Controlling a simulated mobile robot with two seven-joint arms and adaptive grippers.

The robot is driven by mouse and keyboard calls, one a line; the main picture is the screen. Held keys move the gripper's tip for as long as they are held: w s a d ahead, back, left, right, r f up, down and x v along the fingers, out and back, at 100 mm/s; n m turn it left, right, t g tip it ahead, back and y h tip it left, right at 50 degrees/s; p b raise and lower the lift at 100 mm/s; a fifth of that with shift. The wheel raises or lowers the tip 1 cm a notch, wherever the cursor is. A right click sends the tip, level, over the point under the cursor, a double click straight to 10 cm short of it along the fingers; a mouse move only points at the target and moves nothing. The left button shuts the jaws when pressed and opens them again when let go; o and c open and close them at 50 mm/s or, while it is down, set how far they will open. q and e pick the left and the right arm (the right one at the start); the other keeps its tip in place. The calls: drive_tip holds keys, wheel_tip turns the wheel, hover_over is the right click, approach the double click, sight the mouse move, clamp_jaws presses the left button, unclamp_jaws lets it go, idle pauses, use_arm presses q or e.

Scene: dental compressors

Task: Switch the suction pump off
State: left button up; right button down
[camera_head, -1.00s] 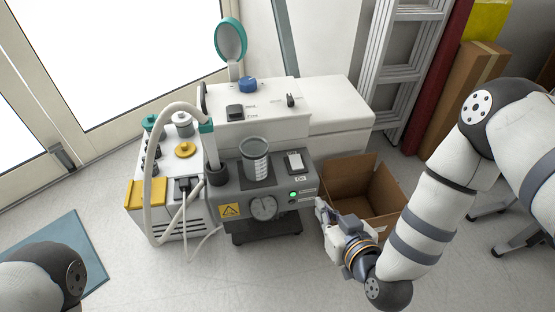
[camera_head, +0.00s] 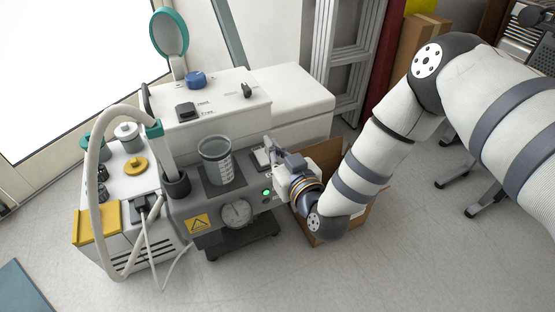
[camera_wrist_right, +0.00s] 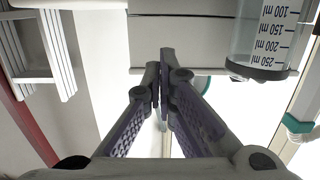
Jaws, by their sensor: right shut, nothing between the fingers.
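The grey suction pump (camera_head: 213,192) stands in the middle of the head view, with a round gauge (camera_head: 236,213) and a lit green lamp (camera_head: 267,192) on its front. A graduated clear jar (camera_head: 215,163) stands on its top and also shows in the right wrist view (camera_wrist_right: 268,38). The light rocker switch plate (camera_head: 260,159) on the pump's top right is partly hidden by my right gripper (camera_head: 271,147). That gripper is shut and empty, its fingertips over the switch area; contact cannot be told. In the wrist view its fingers (camera_wrist_right: 162,82) meet. My left gripper is out of view.
A white unit with a blue knob (camera_head: 196,79) stands behind the pump. A white and yellow unit (camera_head: 97,228) with hoses stands at left. An open cardboard box (camera_head: 322,155) is at right, behind my arm. The floor in front is free.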

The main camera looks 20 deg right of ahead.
sight(266, 159)
drive_tip(key=w, duration=0.2)
drive_tip(key=w+f+b, duration=0.1)
drive_tip(key=w, duration=0.1)
drive_tip(key=f+b, duration=0.1)
drive_tip(key=f, duration=0.1)
drive_tip(key=shift+w+a+f+b, duration=0.1)
drive_tip(key=shift+w+f+b, duration=0.2)
drive_tip(key=shift+f+b, duration=0.05)
drive_tip(key=shift+w+f+b, duration=0.1)
drive_tip(key=shift+f+b, duration=0.2)
drive_tip(key=shift+f, duration=0.2)
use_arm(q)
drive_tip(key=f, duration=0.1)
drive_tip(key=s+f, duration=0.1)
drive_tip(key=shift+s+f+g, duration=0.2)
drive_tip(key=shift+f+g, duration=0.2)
